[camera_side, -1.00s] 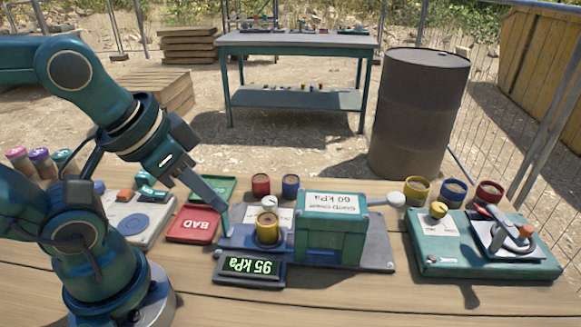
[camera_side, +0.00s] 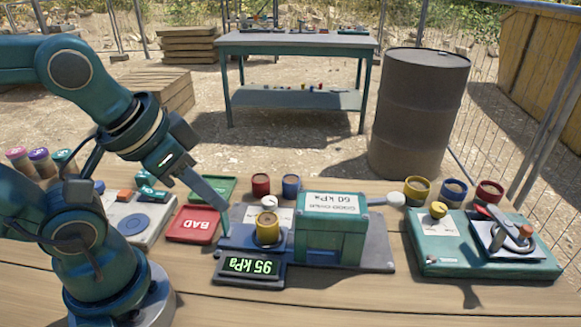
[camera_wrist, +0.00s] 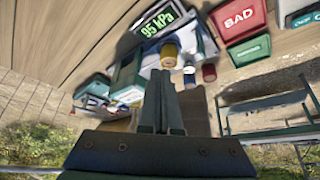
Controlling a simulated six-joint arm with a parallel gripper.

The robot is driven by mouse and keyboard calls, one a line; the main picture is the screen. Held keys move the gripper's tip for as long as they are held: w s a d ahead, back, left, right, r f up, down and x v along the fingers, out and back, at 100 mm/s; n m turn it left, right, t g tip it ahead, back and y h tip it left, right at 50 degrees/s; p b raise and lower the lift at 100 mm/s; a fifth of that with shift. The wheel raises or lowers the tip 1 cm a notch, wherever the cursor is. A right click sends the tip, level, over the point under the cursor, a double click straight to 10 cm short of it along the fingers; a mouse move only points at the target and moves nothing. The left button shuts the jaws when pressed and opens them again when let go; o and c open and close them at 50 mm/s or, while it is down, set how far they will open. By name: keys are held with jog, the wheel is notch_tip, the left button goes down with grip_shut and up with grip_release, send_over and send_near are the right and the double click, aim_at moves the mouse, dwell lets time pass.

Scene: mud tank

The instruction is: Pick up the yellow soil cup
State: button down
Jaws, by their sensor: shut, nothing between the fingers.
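The yellow soil cup (camera_side: 267,229) stands upright on the blue pad of the tester, behind a display (camera_side: 250,267) reading 95 kPa. It also shows in the wrist view (camera_wrist: 168,52), just beyond my fingertips. My gripper (camera_side: 226,206) is shut and empty, to the left of the cup in the side view. Its long fingers (camera_wrist: 160,78) lie together in the wrist view and point towards the cup. I cannot tell the exact gap between the fingertips and the cup.
A teal box (camera_side: 330,230) marked 60 kPa stands right of the cup. Red (camera_side: 260,184) and blue (camera_side: 291,186) cups stand behind. A red BAD tray (camera_side: 194,223) lies left. Another yellow cup (camera_side: 417,190) stands further right. The table's front strip is clear.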

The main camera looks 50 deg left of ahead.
dwell(0.4)
jog(key=shift+c, duration=1)
grip_release()
jog(key=m+g, duration=0.2)
jog(key=g, duration=0.2)
send_over(267, 221)
jog(key=f, duration=0.4)
jog(key=shift+s+d, duration=0.1)
jog(key=shift+d, duration=0.2)
jog(key=f, duration=0.1)
jog(key=f+g, duration=0.1)
jog(key=f, duration=0.1)
jog(key=shift+w+a+f, duration=0.15)
jog(key=shift+w+a, duration=0.05)
jog(key=shift+s+f+g, duration=0.1)
jog(key=shift+f+g, duration=0.2)
jog(key=shift+f, duration=2.55)
